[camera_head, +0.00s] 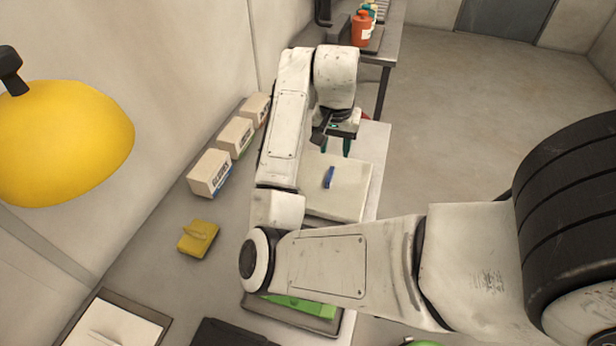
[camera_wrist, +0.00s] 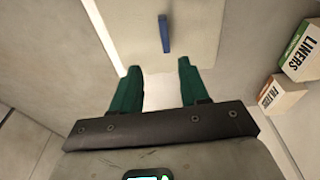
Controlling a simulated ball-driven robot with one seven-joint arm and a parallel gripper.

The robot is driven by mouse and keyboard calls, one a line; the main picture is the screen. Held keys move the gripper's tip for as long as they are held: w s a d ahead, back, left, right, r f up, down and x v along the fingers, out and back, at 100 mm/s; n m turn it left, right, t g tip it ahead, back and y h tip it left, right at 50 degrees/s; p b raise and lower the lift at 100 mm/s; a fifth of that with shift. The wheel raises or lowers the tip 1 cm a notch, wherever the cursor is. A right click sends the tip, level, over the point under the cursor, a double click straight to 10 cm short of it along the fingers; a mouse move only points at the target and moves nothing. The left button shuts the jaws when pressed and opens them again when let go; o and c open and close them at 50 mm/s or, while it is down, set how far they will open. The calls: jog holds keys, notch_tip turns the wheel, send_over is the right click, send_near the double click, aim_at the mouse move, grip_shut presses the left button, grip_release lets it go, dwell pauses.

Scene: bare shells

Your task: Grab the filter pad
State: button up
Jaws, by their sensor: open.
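A pale, flat square slab (camera_head: 350,192) with an upright blue tab (camera_head: 329,177) lies on the bench. It looks most like the filter pad, though no label on it shows. In the wrist view the slab (camera_wrist: 190,25) and its blue tab (camera_wrist: 165,34) are just beyond the fingertips. My gripper (camera_head: 335,147) is over the slab's far side, its green fingers spread and pointing down. In the wrist view my gripper (camera_wrist: 158,68) is open with nothing held between the fingers. My forearm covers part of the slab's left side in the head view.
Several cartons (camera_head: 210,174) line the wall. A yellow block with a handle (camera_head: 198,238) sits nearer. A green item (camera_head: 300,305) on a dark tray is under my arm. A white sheet (camera_head: 112,325) lies front left. A table with bottles (camera_head: 361,30) stands behind; floor at right is clear.

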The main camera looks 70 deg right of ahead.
jog(key=b, duration=0.2)
send_over(330, 174)
jog(key=f, duration=0.5)
jog(key=shift+a+f, duration=0.15)
jog(key=shift+a, duration=0.2)
jog(key=shift+d+f+p, duration=0.15)
jog(key=shift+f+p, duration=0.2)
jog(key=shift+f, duration=1)
jog(key=shift+d+f+p, duration=0.1)
jog(key=shift+f+p, duration=0.25)
jog(key=shift+f, duration=1)
grip_shut()
